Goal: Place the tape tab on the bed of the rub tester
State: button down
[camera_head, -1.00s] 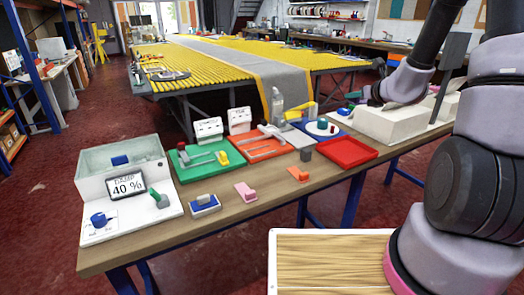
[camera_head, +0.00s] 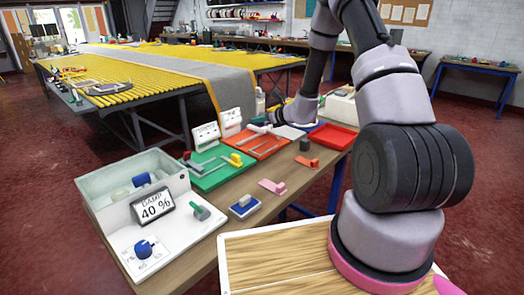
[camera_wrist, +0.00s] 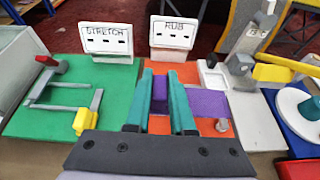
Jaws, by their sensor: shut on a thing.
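My gripper (camera_wrist: 161,80) shows in the wrist view with two teal fingers, close together over the orange board. A purple strip (camera_wrist: 207,103), which looks like the tape tab, shows between the fingers and sticks out to their right. The fingers are shut on it; whether it touches the board is unclear. The rub tester is the orange board (camera_wrist: 222,132) with the RUB sign (camera_wrist: 173,33) behind it. It also shows in the head view (camera_head: 262,150), where my forearm and wrist hide the fingers and the strip.
The green stretch tester (camera_wrist: 62,95) lies left of the rub tester. A grey fixture with a yellow handle (camera_wrist: 272,72) stands close on the right. A red tray (camera_head: 333,136), a damp box (camera_head: 150,208) and several small blocks, one pink (camera_head: 272,186), share the bench.

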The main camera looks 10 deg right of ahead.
jog(key=f, duration=0.4)
jog(key=a+f, duration=0.1)
jog(key=f, duration=0.1)
jog(key=shift+w, duration=0.15)
jog(key=shift+d+f, duration=0.1)
jog(key=shift+f, duration=2.5)
jog(key=shift+f, duration=0.15)
jog(key=shift+f, duration=0.45)
jog(key=c, duration=0.8)
grip_release()
